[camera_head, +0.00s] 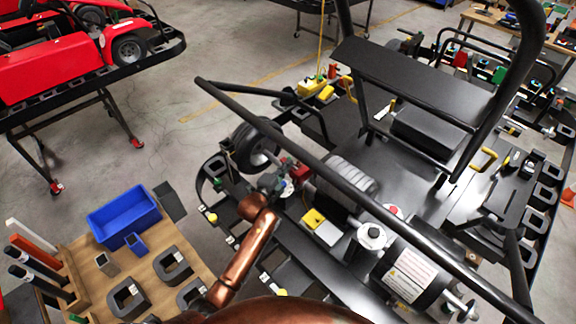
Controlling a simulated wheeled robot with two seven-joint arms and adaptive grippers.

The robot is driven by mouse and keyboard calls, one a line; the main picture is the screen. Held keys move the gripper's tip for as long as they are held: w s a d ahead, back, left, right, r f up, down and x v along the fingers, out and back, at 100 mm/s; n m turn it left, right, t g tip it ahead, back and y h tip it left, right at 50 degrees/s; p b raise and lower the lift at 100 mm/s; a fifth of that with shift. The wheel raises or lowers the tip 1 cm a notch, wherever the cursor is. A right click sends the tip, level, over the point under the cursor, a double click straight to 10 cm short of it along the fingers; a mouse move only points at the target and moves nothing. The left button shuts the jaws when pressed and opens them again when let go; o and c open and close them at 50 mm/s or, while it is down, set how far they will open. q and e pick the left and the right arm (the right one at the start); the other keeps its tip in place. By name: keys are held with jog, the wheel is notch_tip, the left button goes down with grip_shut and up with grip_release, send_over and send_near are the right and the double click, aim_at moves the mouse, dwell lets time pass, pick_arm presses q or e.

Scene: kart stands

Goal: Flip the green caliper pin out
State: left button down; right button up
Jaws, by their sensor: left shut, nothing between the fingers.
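My left gripper (271,183) is at the end of my copper-coloured arm, beside the kart's rear axle. It is shut and small in the view. Just to its right is a red brake caliper part (299,171). A small green-blue spot (287,188) shows between the gripper and the red part. It may be the green caliper pin, but its shape and position are too small to make out. I cannot tell whether the gripper touches it. My right gripper is not in view.
A black tyre (256,147) stands just behind the gripper. A long black frame tube (335,175) crosses over the kart. A wooden bench (82,262) with a blue bin (124,217) is at lower left. A red kart (55,65) sits on a stand at upper left.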

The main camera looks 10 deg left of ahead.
pick_arm(q)
jog(key=shift+a, duration=0.1)
jog(key=shift+w+a+b, duration=0.15)
jog(key=shift+w+a, duration=0.4)
jog(key=shift+a, duration=0.2)
jog(key=shift+w+a+b, duration=0.15)
jog(key=shift+w+a, duration=0.35)
jog(key=shift+a, duration=0.25)
jog(key=shift+s+d, duration=0.1)
jog(key=shift+d, duration=0.05)
